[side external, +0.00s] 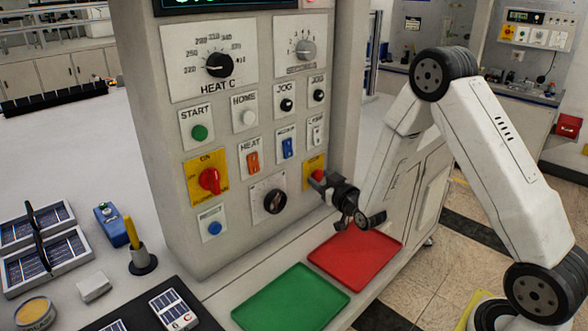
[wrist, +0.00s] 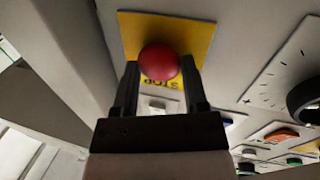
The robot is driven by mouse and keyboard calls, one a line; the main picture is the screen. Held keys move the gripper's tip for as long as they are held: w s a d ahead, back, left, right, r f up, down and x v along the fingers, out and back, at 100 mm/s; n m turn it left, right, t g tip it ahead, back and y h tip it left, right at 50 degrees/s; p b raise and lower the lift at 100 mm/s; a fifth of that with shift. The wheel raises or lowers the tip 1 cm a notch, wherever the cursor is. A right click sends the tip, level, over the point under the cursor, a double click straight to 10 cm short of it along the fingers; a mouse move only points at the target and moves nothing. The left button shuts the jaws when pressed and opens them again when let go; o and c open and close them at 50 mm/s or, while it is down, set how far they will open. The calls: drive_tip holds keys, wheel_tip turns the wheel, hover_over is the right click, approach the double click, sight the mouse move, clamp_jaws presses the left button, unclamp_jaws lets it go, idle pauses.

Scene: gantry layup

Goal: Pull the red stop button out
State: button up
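The red stop button (side external: 318,175) is a round knob on a yellow plate low on the right side of the panel's front. In the wrist view the red button (wrist: 158,62) is in the upper middle, with the yellow STOP plate (wrist: 195,38) behind it. My gripper (side external: 326,186) is at the panel beside the button. In the wrist view the two dark fingers of my gripper (wrist: 159,68) stand apart, one on each side of the button. Their gap looks about as wide as the button. I cannot tell whether they press on it.
The grey panel (side external: 230,125) carries several knobs, switches and buttons, with a black rotary knob (side external: 275,201) left of the stop button. A red tray (side external: 355,258) and a green tray (side external: 291,300) lie below. A blue device (side external: 111,226) stands at the left.

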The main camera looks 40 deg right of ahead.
clamp_jaws()
drive_tip(key=shift+s, duration=0.65)
drive_tip(key=o, duration=1.1)
unclamp_jaws()
drive_tip(key=shift+o, duration=0.2)
drive_tip(key=shift+s, duration=0.1)
drive_tip(key=v, duration=0.7)
drive_tip(key=shift+s, duration=0.3)
drive_tip(key=shift+w+a, duration=0.1)
drive_tip(key=shift+a, duration=0.1)
